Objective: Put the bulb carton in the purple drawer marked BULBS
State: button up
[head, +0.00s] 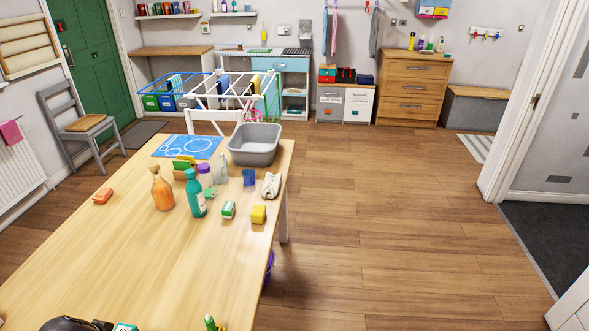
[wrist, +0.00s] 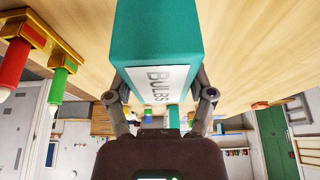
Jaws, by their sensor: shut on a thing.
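The teal bulb carton (wrist: 160,35), with a white label reading BULBS, fills the upper middle of the wrist view. My gripper (wrist: 160,92) is shut on it, with one finger on each side. In the head view, my dark gripper shows only in part at the bottom left edge of the picture, over the near end of the table. A small teal and white piece beside it (head: 125,327) looks like the carton, mostly cut off. I cannot make out a purple drawer marked BULBS in either view.
The wooden table (head: 150,245) bears bottles, sponges, a grey basin (head: 254,144) and a blue cup (head: 249,177). Red and green objects (wrist: 62,75) stand close to the carton in the wrist view. A purple thing (head: 269,268) shows below the table's right edge. The floor to the right is clear.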

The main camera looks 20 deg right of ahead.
notch_tip(320, 180, up, 24)
jog(key=p, duration=2.3)
jog(key=shift+r+p, duration=0.15)
jog(key=shift+p, duration=0.15)
jog(key=shift+d, duration=0.1)
